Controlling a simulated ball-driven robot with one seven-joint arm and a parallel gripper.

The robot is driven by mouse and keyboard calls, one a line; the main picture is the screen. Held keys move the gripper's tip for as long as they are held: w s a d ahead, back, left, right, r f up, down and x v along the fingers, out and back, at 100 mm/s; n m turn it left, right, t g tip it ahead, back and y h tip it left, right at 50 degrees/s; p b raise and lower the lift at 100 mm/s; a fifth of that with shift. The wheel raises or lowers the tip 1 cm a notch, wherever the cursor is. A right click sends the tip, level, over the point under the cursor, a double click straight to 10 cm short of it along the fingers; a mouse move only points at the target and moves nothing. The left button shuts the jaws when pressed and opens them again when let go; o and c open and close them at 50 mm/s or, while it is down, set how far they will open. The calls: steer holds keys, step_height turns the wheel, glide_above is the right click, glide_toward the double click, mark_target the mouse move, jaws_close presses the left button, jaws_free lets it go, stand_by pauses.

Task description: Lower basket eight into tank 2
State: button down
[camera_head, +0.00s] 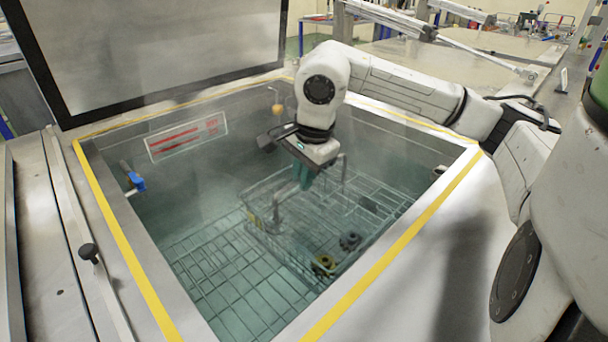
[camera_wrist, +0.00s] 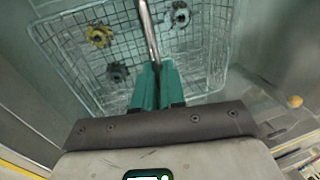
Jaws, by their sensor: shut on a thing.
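The wire basket (camera_head: 290,234) is inside the open tank (camera_head: 104,222), low near the grid at its bottom. It holds a few small parts, one yellowish (camera_head: 324,264) and others dark grey. My gripper (camera_head: 303,176) reaches down into the tank above the basket. In the wrist view its teal fingers (camera_wrist: 158,88) are shut on the basket's metal handle bar (camera_wrist: 149,30). The wire basket (camera_wrist: 210,50) fills the view beyond the fingers. I cannot tell whether the basket touches the bottom grid. No number shows on the basket or tank.
The raised lid (camera_head: 160,45) stands open behind the tank. A yellow-edged rim (camera_head: 400,245) surrounds the opening. A sign with red print (camera_head: 186,136), a blue-handled valve (camera_head: 136,182) and an orange ball float (camera_head: 277,108) are on the inner walls. Bare grid lies left of the basket.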

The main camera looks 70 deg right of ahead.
steer(key=c, duration=1.1)
jaws_free()
steer(key=shift+f, duration=0.35)
steer(key=shift+r, duration=0.1)
steer(key=shift+w+d+r+p+v, duration=0.2)
steer(key=shift+p+v, duration=0.9)
steer(key=shift+v, duration=2.65)
steer(key=shift+w+d+f+p+v, duration=0.15)
steer(key=shift+w+p+v, duration=0.6)
steer(key=shift+v, duration=3)
steer(key=shift+d+r+p+v, duration=0.25)
steer(key=shift+p+v, duration=1.15)
steer(key=shift+v, duration=2.35)
